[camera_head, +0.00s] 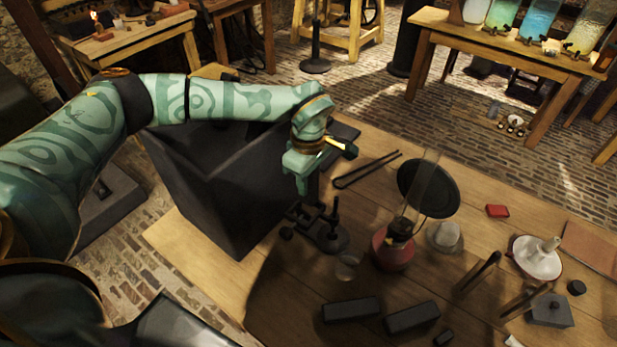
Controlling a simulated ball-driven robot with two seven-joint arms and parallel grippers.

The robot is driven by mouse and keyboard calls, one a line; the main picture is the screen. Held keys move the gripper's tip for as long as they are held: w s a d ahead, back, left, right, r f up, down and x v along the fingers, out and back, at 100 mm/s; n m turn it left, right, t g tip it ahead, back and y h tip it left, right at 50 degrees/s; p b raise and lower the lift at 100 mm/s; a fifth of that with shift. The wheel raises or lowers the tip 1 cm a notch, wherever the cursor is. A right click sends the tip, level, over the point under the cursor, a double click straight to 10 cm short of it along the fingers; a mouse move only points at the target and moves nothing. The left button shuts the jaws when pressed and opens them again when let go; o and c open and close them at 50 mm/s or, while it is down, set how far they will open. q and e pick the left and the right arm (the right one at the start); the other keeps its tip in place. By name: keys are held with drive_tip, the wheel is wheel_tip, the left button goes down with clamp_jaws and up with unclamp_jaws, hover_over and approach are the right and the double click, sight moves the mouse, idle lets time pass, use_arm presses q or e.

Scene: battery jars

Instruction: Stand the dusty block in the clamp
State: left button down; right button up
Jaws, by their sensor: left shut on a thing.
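My left gripper (304,186) points down at the back left of the wooden table. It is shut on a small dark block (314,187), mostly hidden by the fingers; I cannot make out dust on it. A dark metal stand with small upright posts, which looks like the clamp (328,232), stands just below the gripper in the picture. The held block is above or just behind the clamp's posts; I cannot tell whether they touch. My right gripper is not in view.
Two dark bars (350,309) lie at the front. A red-based lamp with a glass chimney (393,250), a round black disc (427,188), long tongs (366,171) and a white candle dish (537,258) share the table (290,290). A large dark box (215,190) stands left.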

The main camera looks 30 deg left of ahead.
sight(309, 197)
use_arm(q)
drive_tip(key=shift+f, duration=0.2)
drive_tip(key=shift+f, duration=0.6)
idle(0.8)
drive_tip(key=shift+f+b, duration=0.95)
drive_tip(key=shift+f, duration=1.35)
drive_tip(key=c, duration=1)
unclamp_jaws()
wheel_tip(309, 197, up, 16)
drive_tip(key=p, duration=0.3)
drive_tip(key=shift+r, duration=0.2)
drive_tip(key=shift+f, duration=0.1)
